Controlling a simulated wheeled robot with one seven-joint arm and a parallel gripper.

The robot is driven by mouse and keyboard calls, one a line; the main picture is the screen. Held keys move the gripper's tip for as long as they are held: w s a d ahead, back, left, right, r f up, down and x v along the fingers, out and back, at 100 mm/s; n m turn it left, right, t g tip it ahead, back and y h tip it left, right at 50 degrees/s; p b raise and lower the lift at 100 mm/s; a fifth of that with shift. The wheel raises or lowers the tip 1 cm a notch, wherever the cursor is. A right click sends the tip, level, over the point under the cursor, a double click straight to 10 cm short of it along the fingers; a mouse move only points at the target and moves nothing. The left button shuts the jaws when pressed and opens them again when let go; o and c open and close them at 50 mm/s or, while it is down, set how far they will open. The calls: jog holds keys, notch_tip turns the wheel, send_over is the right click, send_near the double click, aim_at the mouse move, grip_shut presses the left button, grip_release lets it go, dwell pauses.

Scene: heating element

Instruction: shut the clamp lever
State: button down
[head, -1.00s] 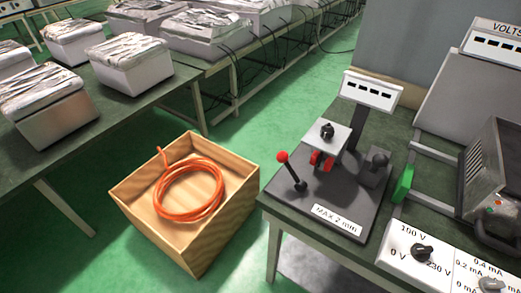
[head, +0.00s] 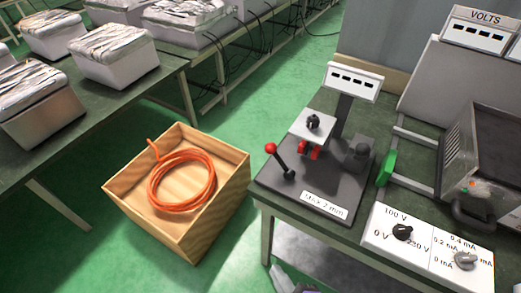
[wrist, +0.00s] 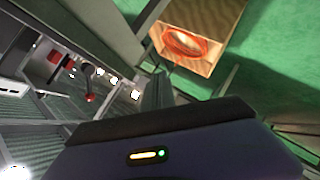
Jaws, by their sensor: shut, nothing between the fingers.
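The clamp lever (head: 279,160) is a short black rod with a red ball knob. It stands tilted up and to the left on the dark base plate (head: 325,190) labelled "MAX 2 mm". Red clamp jaws (head: 314,151) sit behind it under a white plate with a black knob. In the wrist view the lever's red knob (wrist: 91,98) shows left of my gripper (wrist: 157,92), with a clear gap between them. My gripper is shut and empty. In the head view only its grey tip (head: 281,277) shows at the bottom edge, below and in front of the bench.
A wooden box (head: 222,205) with a coil of orange cable (head: 182,181) stands on the green floor left of the bench. The floor between box and bench is clear.

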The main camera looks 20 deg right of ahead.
aim_at(277, 157)
jog(key=w+r+n+h+p, duration=0.1)
jog(key=w+r+n+h, duration=0.1)
jog(key=w+r, duration=0.2)
jog(key=w+r+n+t+h+p, duration=0.1)
jog(key=w+r+n+h, duration=0.1)
jog(key=w, duration=0.7)
jog(key=w+r+n+h+p, duration=0.1)
jog(key=w+r+n+h, duration=0.2)
jog(key=w+r, duration=0.3)
jog(key=shift+w, duration=0.75)
jog(key=w+d+p, duration=0.1)
jog(key=w+d, duration=0.1)
jog(key=w+d+p, duration=0.1)
jog(key=w+d, duration=0.1)
jog(key=w+d+p, duration=0.1)
jog(key=w+d, duration=0.1)
jog(key=w, duration=0.1)
jog(key=shift+d+f, duration=0.2)
jog(key=shift+f, duration=0.2)
jog(key=shift+s+d+r+p, duration=0.15)
jog(key=shift+s+d+p, duration=0.15)
jog(key=shift+s+d, duration=0.05)
jog(key=shift+t+b, duration=0.3)
jog(key=shift+b, duration=0.2)
